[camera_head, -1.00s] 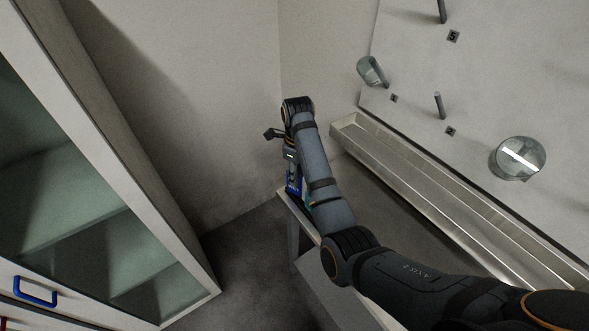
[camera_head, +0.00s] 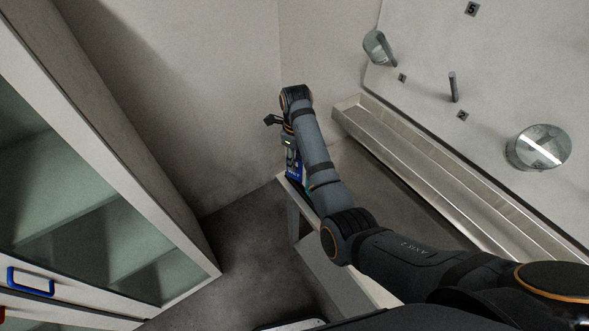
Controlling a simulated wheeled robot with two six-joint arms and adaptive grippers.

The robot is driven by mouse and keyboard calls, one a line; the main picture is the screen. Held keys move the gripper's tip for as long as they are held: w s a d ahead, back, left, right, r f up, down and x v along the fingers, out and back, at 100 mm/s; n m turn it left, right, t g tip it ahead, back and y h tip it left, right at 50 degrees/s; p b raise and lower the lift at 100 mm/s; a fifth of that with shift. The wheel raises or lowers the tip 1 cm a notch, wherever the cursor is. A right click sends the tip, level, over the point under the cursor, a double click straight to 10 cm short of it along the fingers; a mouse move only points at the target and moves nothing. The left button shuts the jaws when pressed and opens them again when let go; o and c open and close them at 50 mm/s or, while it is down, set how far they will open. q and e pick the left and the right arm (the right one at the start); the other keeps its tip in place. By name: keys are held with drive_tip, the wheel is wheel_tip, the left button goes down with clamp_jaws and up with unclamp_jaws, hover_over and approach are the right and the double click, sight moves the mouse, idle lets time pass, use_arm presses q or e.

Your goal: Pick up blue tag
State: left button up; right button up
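My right arm reaches in from the lower right, and its gripper (camera_head: 291,155) points down at the far end of the narrow table. A small blue item with pale lettering (camera_head: 295,180) shows directly below the gripper, at the table's end. It may be the blue tag, but it is too small and too covered by the gripper and arm to be sure. I cannot tell whether the fingers touch it or how far apart they are. My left gripper is out of view.
A glass-fronted cabinet (camera_head: 185,235) with a blue handle (camera_head: 30,281) stands at left. A light table (camera_head: 345,272) runs under my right arm. Dark floor lies between.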

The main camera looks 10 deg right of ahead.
sight(297, 175)
drive_tip(key=f, duration=0.3)
drive_tip(key=shift+s+a+f+p, duration=0.2)
drive_tip(key=shift+a+p, duration=0.05)
drive_tip(key=shift+p, duration=0.1)
drive_tip(key=shift+w+f, duration=0.1)
drive_tip(key=shift+f, duration=0.1)
clamp_jaws()
drive_tip(key=shift+r, duration=0.1)
